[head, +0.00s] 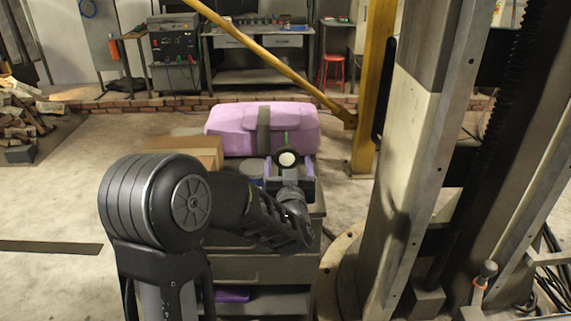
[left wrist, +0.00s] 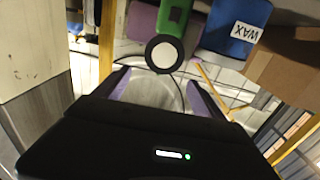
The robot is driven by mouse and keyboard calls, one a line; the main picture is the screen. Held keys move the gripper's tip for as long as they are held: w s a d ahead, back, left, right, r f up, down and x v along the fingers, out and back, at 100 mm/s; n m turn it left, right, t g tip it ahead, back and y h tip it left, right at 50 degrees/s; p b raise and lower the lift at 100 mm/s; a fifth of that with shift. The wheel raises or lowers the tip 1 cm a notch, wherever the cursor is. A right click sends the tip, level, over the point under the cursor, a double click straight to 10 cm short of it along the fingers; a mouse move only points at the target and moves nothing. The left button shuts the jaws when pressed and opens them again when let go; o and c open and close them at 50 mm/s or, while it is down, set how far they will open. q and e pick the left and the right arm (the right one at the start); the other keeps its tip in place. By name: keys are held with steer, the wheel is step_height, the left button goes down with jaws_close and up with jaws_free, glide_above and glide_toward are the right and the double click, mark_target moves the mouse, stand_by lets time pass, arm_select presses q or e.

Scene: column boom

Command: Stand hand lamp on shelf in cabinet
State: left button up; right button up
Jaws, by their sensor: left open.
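The hand lamp has a green body and a round white lens with a dark rim (head: 287,158). It is in front of the pink-purple case in the head view, and its lens (left wrist: 165,53) and green body (left wrist: 173,18) show in the left wrist view. My left gripper (head: 289,172) is open, its purple-sided fingers apart, with the lamp just beyond the fingertips (left wrist: 158,78). I see no contact with it. The grey cabinet (head: 262,268) is below my left arm, its open shelf (head: 270,303) low at the front. My arm hides part of the cabinet. My right gripper is not in view.
The pink-purple case (head: 230,122) lies behind the lamp. A cardboard box (head: 190,148) and a blue WAX container (left wrist: 235,28) are beside it. A purple item (head: 232,296) lies on the shelf. A large column stands at right, and a yellow post (head: 374,80) behind. Floor at left is mostly clear.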

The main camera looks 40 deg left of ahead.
mark_target(287, 151)
arm_select(q)
steer(key=shift+w+a, duration=0.35)
steer(key=shift+w, duration=0.2)
steer(key=shift+w+a, duration=0.2)
steer(key=p+x, duration=0.2)
steer(key=x, duration=0.2)
steer(key=shift+w+a+f, duration=0.1)
steer(key=shift+w+a, duration=0.1)
steer(key=shift+a, duration=0.05)
steer(key=shift+c, duration=0.2)
jaws_close()
stand_by(0.6)
